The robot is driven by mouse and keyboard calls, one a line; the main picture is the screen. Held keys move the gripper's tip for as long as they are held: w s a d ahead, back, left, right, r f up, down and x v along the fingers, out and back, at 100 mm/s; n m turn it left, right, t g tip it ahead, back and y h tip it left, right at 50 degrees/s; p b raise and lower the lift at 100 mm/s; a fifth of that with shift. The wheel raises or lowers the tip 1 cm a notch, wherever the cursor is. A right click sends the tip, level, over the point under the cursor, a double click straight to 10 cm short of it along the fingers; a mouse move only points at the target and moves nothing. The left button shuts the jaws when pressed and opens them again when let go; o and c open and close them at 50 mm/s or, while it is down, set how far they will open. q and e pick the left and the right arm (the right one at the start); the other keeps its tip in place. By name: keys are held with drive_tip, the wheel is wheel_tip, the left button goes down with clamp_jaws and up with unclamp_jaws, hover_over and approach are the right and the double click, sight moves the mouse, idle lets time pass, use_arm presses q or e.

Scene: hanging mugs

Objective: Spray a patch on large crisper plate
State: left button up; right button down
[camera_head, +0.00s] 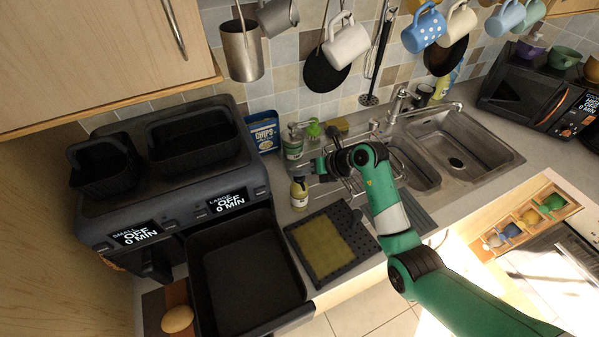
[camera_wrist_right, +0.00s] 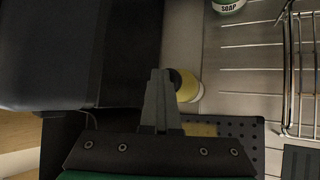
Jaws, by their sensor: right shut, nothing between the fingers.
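A dark perforated crisper plate (camera_head: 362,243) lies on the counter, with a yellow-green patch (camera_head: 323,247) covering much of its middle. In the right wrist view the plate (camera_wrist_right: 240,132) and a strip of the patch (camera_wrist_right: 202,130) show beyond my gripper. A small yellow bottle (camera_head: 299,195) stands upright just behind the plate; it shows from above in the wrist view (camera_wrist_right: 189,87). My right gripper (camera_head: 303,174) is shut and empty, above and close to the bottle. In the wrist view its fingers (camera_wrist_right: 160,76) overlap the bottle's left side. My left gripper is out of view.
An air fryer (camera_head: 165,190) stands at left, its large drawer (camera_head: 245,270) pulled out beside the plate. A wire rack and sink (camera_head: 465,150) are at right. Mugs (camera_head: 346,42) hang above.

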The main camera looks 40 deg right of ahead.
drive_tip(key=shift+s+f, duration=0.25)
drive_tip(key=shift+f, duration=0.75)
drive_tip(key=shift+s+a+r+p, duration=0.1)
drive_tip(key=shift+s+r+p, duration=0.05)
drive_tip(key=shift+p, duration=0.45)
wheel_tip(320, 180, up, 6)
drive_tip(key=shift+r, duration=0.15)
idle(1.0)
